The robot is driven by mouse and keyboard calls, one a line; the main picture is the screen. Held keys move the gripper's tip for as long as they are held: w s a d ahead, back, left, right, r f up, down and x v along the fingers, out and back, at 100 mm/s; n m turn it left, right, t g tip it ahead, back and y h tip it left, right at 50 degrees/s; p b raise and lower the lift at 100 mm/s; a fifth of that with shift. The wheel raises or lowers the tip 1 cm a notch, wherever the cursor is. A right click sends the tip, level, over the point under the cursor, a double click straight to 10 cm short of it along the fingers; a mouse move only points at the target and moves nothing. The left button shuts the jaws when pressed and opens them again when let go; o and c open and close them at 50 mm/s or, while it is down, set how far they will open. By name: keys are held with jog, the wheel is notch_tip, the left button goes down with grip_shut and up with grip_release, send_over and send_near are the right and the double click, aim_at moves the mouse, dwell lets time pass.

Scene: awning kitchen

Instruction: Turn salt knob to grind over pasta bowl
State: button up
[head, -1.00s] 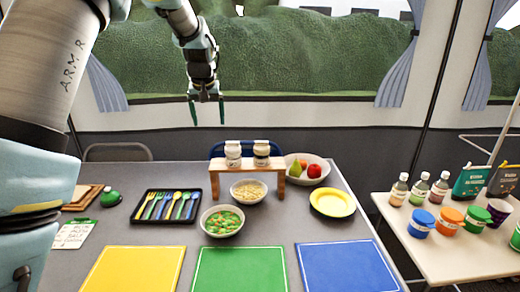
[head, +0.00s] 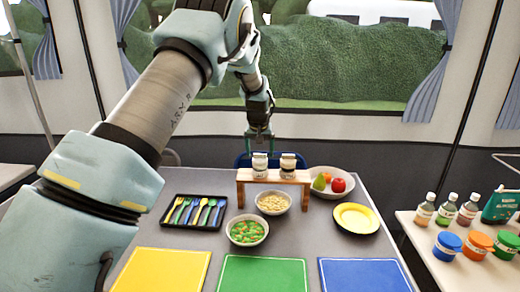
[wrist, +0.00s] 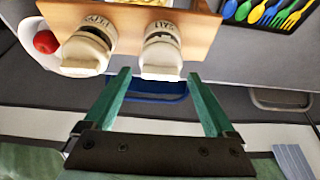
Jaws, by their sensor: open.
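The salt grinder (head: 260,165) stands upright on the left of a small wooden rack (head: 303,177). In the wrist view the salt grinder (wrist: 162,50) shows its label and pale top, inverted. A second grinder (head: 288,166), with a partly legible label, stands beside it on the rack; it also shows in the wrist view (wrist: 90,48). The pasta bowl (head: 273,211) is below the rack's front, holding pale pasta. My gripper (head: 259,134) is open and empty behind and above the salt grinder; its green fingertips (wrist: 158,76) are apart from it in the wrist view.
A vegetable bowl (head: 247,241), cutlery tray (head: 183,226), fruit bowl (head: 345,190) and yellow plate (head: 357,218) surround the rack. Yellow, green (head: 262,275) and blue mats lie in front. A side table (head: 470,274) holds bottles and jars. A blue chair (head: 242,160) is behind.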

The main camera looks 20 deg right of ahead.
jog(key=shift+w+f, duration=0.1)
jog(key=shift+c, duration=0.3)
jog(key=c, duration=1.3)
jog(key=shift+m+b, duration=0.3)
jog(key=shift+b, duration=0.05)
jog(key=m+b, duration=0.1)
jog(key=m+h+b, duration=0.1)
jog(key=shift+w+a+f+m+g, duration=0.1)
jog(key=shift+w+a+m+g, duration=0.1)
jog(key=shift+m+g, duration=0.15)
jog(key=m+g+h+b, duration=0.1)
jog(key=m, duration=0.2)
jog(key=shift+m, duration=0.35)
jog(key=m, duration=0.1)
jog(key=m+g, duration=0.1)
jog(key=m, duration=0.1)
jog(key=shift+w+m+g, duration=0.2)
jog(key=shift+m+g, duration=0.05)
jog(key=shift+m, duration=0.05)
jog(key=shift+w+m+g, duration=0.1)
jog(key=shift+m+g, duration=0.7)
jog(key=shift+m, duration=1.2)
jog(key=shift+p, duration=0.3)
